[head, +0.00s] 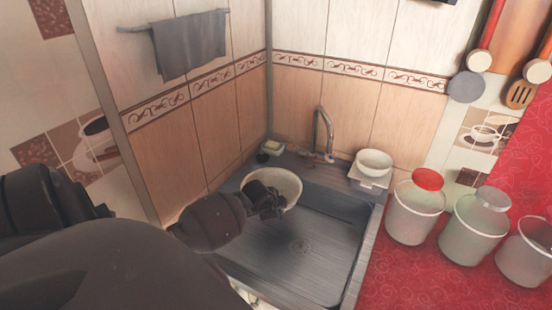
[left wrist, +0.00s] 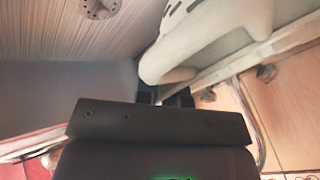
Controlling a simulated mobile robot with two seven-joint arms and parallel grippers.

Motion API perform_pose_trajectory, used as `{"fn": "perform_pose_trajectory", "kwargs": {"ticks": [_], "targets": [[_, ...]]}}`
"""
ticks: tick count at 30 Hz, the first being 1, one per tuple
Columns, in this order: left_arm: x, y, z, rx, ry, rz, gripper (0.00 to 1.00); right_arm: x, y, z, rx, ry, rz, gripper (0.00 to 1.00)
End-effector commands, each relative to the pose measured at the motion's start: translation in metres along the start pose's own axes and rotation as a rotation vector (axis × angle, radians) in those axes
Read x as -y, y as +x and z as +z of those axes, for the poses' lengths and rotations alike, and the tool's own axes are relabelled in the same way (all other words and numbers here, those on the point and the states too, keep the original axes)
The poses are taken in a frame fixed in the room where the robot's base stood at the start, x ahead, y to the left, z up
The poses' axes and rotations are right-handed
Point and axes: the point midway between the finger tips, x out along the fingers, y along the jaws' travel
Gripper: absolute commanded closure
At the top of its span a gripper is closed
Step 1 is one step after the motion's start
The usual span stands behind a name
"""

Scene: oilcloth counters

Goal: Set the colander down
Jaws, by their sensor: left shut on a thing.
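The colander (head: 284,186) is a pale round bowl in the head view, at the back left of the sink. My left gripper (head: 271,208) is shut on its near rim. In the left wrist view, the slotted colander (left wrist: 215,38) fills the top middle, with my left gripper (left wrist: 165,97) at its rim. Its near side is partly hidden by my gripper in the head view. I cannot tell whether its base touches the sink. My right gripper is not in view.
The grey sink (head: 300,262) has a bare floor with a drain. A faucet (head: 322,135) stands behind it. A white bowl (head: 375,160) rests on a small stand at the right. Several lidded canisters (head: 414,212) stand on the red counter (head: 405,285). Tiled walls close the back and left.

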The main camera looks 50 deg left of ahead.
Motion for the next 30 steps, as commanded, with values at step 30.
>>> {"fn": "perform_pose_trajectory", "kwargs": {"ticks": [30], "targets": [[-0.051, 0.096, 0.040, -0.002, 0.001, -0.003, 1.00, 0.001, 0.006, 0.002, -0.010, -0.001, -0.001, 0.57]]}}
